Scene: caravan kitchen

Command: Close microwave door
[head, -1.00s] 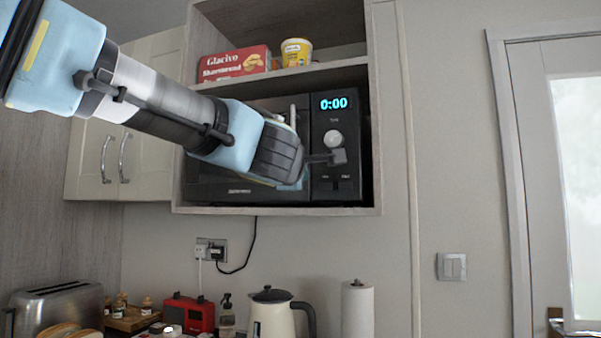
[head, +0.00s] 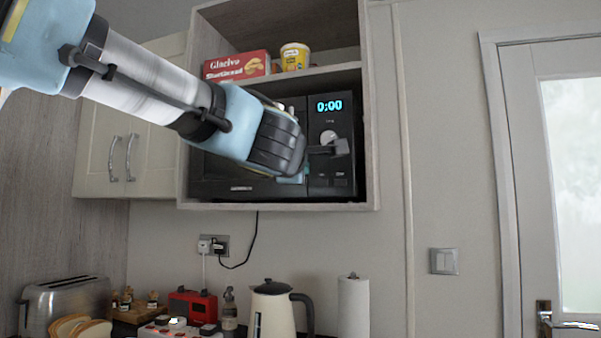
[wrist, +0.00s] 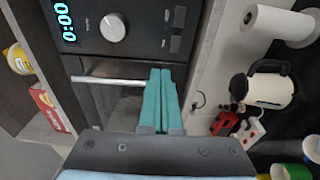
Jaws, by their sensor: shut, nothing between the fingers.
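The black microwave (head: 330,180) sits in an open wooden wall cabinet, its clock showing 0:00. Its dark door (head: 235,188) lies left of the control panel and looks flush or nearly flush with it; a small gap cannot be ruled out. My gripper (head: 297,179) is in front of the door's right part and hides much of it. In the wrist view, my gripper's teal fingers (wrist: 168,75) are together and empty, at the door's edge by the control panel. The silver door handle (wrist: 108,80) runs beside the fingertips; contact cannot be told.
A red shortbread box (head: 237,66) and a yellow tub (head: 295,56) stand on the shelf above. Below are a toaster (head: 65,305), a kettle (head: 273,310) and a paper roll (head: 353,305).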

